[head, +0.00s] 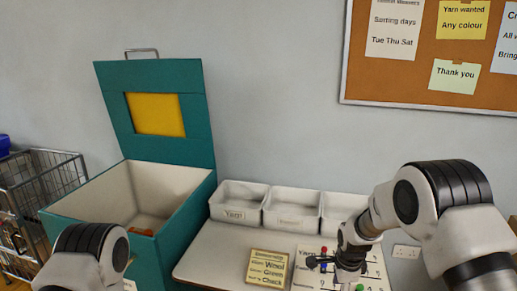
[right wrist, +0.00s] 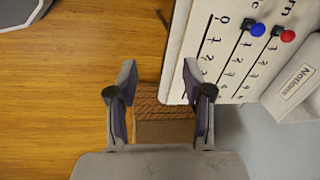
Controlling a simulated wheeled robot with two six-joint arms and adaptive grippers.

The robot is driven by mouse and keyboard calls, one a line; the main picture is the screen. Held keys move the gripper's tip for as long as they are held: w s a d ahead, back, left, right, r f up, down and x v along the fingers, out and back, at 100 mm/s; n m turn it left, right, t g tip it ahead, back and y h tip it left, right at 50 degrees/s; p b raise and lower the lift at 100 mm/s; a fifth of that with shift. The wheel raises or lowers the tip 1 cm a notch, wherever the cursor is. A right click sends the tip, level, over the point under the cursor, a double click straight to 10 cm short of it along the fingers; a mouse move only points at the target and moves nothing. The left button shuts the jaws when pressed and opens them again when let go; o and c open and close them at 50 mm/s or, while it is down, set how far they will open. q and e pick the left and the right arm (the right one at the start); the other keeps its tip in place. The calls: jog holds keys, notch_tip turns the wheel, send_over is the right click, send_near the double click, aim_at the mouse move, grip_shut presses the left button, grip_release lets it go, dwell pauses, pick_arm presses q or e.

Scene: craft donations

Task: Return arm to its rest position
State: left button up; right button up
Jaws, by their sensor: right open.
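My right arm comes in from the right in the head view and bends down over the front of the table (head: 207,252). Its gripper (head: 345,266) is in front of the tally board (head: 375,265) and hides part of it. In the right wrist view the right gripper (right wrist: 159,68) is open, with nothing between its fingers. Wooden floor and a brown surface show beyond them. The tally board (right wrist: 228,62), with a blue and a red bead, lies to the right of the fingers. Only a link of my left arm shows at the lower left; its gripper is out of view.
A teal box (head: 190,215) with its lid up stands left of the table, with something orange inside. White bins (head: 237,214) line the table's back. A sorting card (head: 267,268) lies at the front. A wire cart (head: 40,185) stands far left.

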jog(key=s+d+f+n+g, duration=0.1)
jog(key=s+f+g, duration=0.1)
jog(key=s+f, duration=0.9)
jog(key=s+d+f+n+g, duration=0.25)
jog(key=s+f, duration=0.45)
jog(key=s, duration=0.7)
pick_arm(q)
jog(key=shift+w+f, duration=0.15)
jog(key=shift+w, duration=0.2)
pick_arm(e)
jog(key=s+r+n+t, duration=0.2)
jog(key=s+n, duration=0.9)
jog(key=n, duration=0.3)
jog(key=shift+s+a+t, duration=0.3)
jog(key=shift+s+t, duration=0.05)
jog(key=shift+s, duration=0.05)
pick_arm(q)
jog(key=shift+s, duration=0.1)
pick_arm(e)
jog(key=shift+s+n, duration=0.1)
jog(key=shift+n, duration=0.15)
